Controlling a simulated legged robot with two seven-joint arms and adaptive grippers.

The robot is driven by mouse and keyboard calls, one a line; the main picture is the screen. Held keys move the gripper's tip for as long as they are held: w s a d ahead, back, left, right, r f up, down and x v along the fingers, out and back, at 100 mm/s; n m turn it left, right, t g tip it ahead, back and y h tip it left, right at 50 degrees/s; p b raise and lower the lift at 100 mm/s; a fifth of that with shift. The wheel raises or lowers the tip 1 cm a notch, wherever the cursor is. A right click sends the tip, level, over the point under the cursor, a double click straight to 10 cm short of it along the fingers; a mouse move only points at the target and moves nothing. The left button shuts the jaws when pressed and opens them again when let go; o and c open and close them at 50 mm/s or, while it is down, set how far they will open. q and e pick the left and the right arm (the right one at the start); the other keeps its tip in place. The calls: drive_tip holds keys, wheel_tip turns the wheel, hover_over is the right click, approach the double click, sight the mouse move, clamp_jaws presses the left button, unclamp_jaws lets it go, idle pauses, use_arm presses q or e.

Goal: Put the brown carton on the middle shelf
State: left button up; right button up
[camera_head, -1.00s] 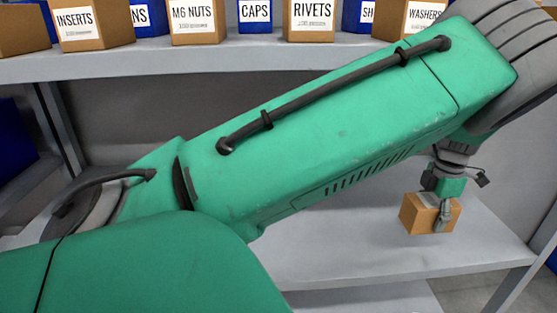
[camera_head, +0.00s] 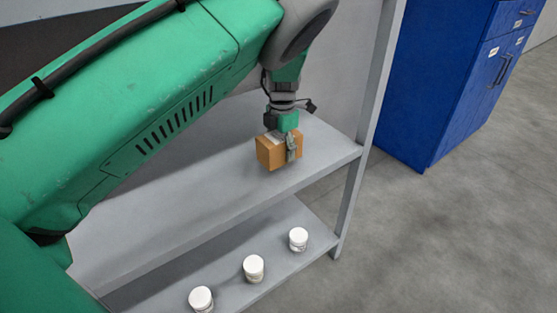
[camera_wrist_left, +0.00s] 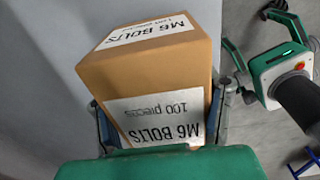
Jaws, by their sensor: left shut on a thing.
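The brown carton (camera_head: 268,155) is in my left gripper (camera_head: 290,150), over the right part of the grey middle shelf (camera_head: 215,185) in the head view. I cannot tell whether its underside touches the shelf. In the left wrist view the carton (camera_wrist_left: 145,70) sits between the two fingers of my left gripper (camera_wrist_left: 155,125), and its labels read "M6 BOLTS". My left arm covers the left part of the shelf in the head view. My right gripper is not clearly seen.
Several white-lidded jars, one of them at the middle (camera_head: 253,268), stand on the shelf below. A grey upright post (camera_head: 372,110) bounds the rack at the right. A blue cabinet (camera_head: 440,80) stands beyond it. The visible middle shelf around the carton is clear.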

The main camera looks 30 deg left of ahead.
sight(281, 135)
use_arm(q)
drive_tip(key=shift+f, duration=0.75)
drive_tip(key=f, duration=0.2)
drive_tip(key=shift+a+f+b, duration=0.25)
drive_tip(key=shift+f+b, duration=0.05)
drive_tip(key=shift+b, duration=0.05)
drive_tip(key=o, duration=1.9)
drive_tip(key=shift+s, duration=0.1)
drive_tip(key=shift+c, duration=0.2)
drive_tip(key=shift+d, duration=0.1)
wheel_tip(281, 135, up, 8)
drive_tip(key=shift+f+p, duration=0.2)
drive_tip(key=shift+p, duration=0.5)
